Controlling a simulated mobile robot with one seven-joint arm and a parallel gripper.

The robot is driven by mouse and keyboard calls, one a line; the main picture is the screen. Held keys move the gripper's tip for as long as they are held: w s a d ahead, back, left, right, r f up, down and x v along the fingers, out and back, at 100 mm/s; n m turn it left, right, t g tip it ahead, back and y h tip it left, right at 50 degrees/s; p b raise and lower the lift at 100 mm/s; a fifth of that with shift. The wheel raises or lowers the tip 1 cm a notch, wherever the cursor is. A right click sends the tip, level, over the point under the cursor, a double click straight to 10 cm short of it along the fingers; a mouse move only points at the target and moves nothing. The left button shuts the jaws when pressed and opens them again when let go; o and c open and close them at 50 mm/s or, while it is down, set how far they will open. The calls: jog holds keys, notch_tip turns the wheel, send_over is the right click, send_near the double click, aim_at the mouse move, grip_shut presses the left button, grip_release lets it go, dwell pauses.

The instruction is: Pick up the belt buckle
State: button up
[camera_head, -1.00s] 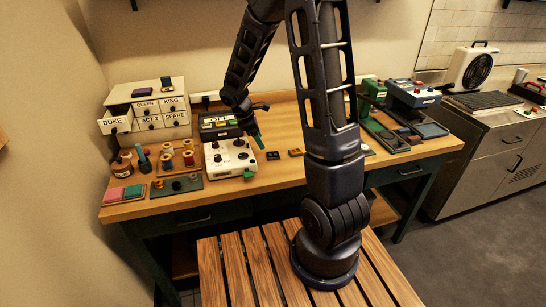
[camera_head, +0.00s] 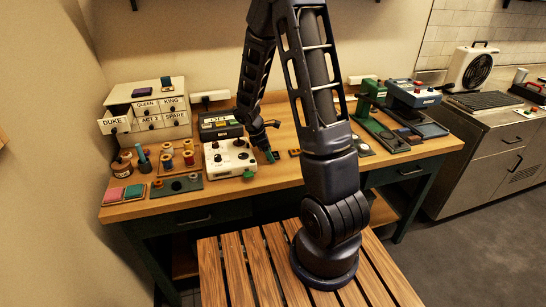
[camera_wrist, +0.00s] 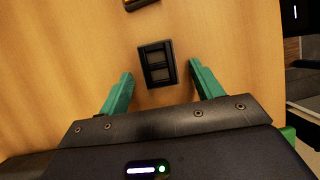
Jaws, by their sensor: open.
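A black rectangular buckle (camera_wrist: 157,64) with a bar across its middle lies flat on the wooden table. In the wrist view it sits between the green fingertips of my gripper (camera_wrist: 162,70), with a gap on each side. My gripper is open and empty. In the head view my gripper (camera_head: 272,155) is low over the table, right of the white control box, and hides the black buckle. A second buckle-like piece, orange-brown with a dark inside (camera_head: 294,153), lies just to the right; its edge shows at the top of the wrist view (camera_wrist: 141,3).
The white control box (camera_head: 228,158) with knobs stands close left of my gripper. Spools, a drawer cabinet (camera_head: 150,112) and coloured pads are farther left. Green and blue machines (camera_head: 412,94) stand at the right. Bare tabletop (camera_head: 285,125) lies behind my gripper.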

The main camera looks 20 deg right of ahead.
jog(key=c, duration=1.1)
jog(key=shift+o, duration=0.2)
jog(key=shift+r, duration=0.15)
notch_tip(320, 180, up, 20)
